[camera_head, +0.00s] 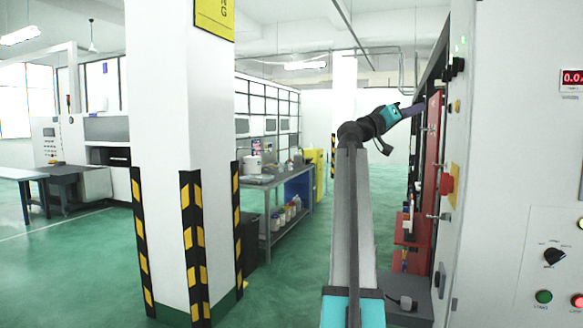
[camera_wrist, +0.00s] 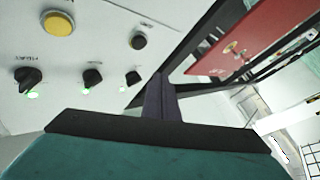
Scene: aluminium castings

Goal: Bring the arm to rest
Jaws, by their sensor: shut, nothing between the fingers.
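My arm (camera_head: 354,220) reaches up and away from the camera in the head view. Its wrist bends right toward the machine's open front. My gripper (camera_head: 421,107) points at the red panel (camera_head: 429,150) there; whether it touches is unclear. In the wrist view my gripper (camera_wrist: 160,82) shows its dark fingers together, with nothing between them. Beyond them are a grey control panel (camera_wrist: 95,60) with knobs and, at the upper right, the red panel (camera_wrist: 268,35) in a black frame.
A machine cabinet (camera_head: 515,150) with a red emergency stop (camera_head: 447,185) and knobs stands close on the right. A white pillar (camera_head: 186,110) with yellow-black guards stands left. A workbench (camera_head: 275,182) with containers is behind it. Green floor (camera_head: 90,265) is open at left.

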